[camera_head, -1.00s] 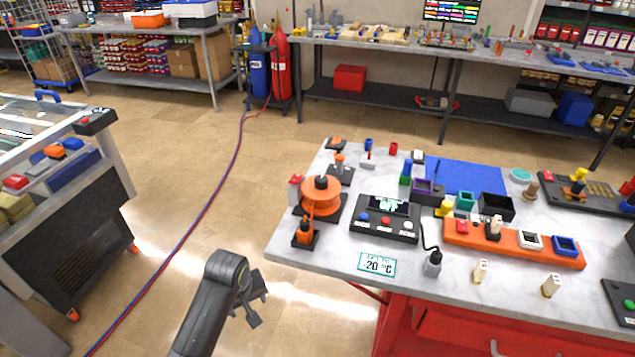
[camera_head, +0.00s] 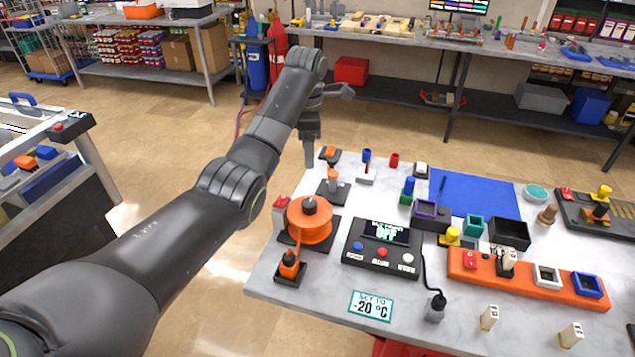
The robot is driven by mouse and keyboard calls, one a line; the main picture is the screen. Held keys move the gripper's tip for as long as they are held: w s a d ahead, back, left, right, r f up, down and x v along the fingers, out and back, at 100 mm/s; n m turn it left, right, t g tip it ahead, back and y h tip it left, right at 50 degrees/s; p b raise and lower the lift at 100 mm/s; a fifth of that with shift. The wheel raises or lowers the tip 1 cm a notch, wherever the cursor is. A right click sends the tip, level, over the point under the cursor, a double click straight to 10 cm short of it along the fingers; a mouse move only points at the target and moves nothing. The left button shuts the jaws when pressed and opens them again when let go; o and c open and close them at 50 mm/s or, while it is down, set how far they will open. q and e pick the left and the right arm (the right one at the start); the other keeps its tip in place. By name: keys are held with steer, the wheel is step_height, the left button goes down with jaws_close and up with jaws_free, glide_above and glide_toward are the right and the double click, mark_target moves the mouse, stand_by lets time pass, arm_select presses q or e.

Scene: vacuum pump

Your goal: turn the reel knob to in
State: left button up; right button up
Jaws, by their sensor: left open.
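The orange reel (camera_head: 309,228) stands on a dark base near the left edge of the table. A black knob (camera_head: 310,205) sits on top of it; which way it is set is too small to tell. An orange strip runs from the reel towards a small orange and black piece (camera_head: 289,265) in front. My left gripper (camera_head: 328,128) is open and empty, above the table's back left corner. It is behind the reel in the picture and apart from it. My right gripper is not in view.
Small knobbed pieces on dark bases (camera_head: 333,178) stand behind the reel, near my left gripper. A control box reading OFF (camera_head: 381,253) is to the reel's right. An orange strip with sockets (camera_head: 525,283) and several small blocks fill the table's right side.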

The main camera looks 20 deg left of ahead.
arm_select(q)
steer(key=w, duration=0.1)
steer(key=p, duration=0.1)
glide_above(309, 203)
step_height(309, 203, down, 12)
steer(key=shift+w+r, duration=0.1)
step_height(309, 203, down, 2)
steer(key=shift+f, duration=1)
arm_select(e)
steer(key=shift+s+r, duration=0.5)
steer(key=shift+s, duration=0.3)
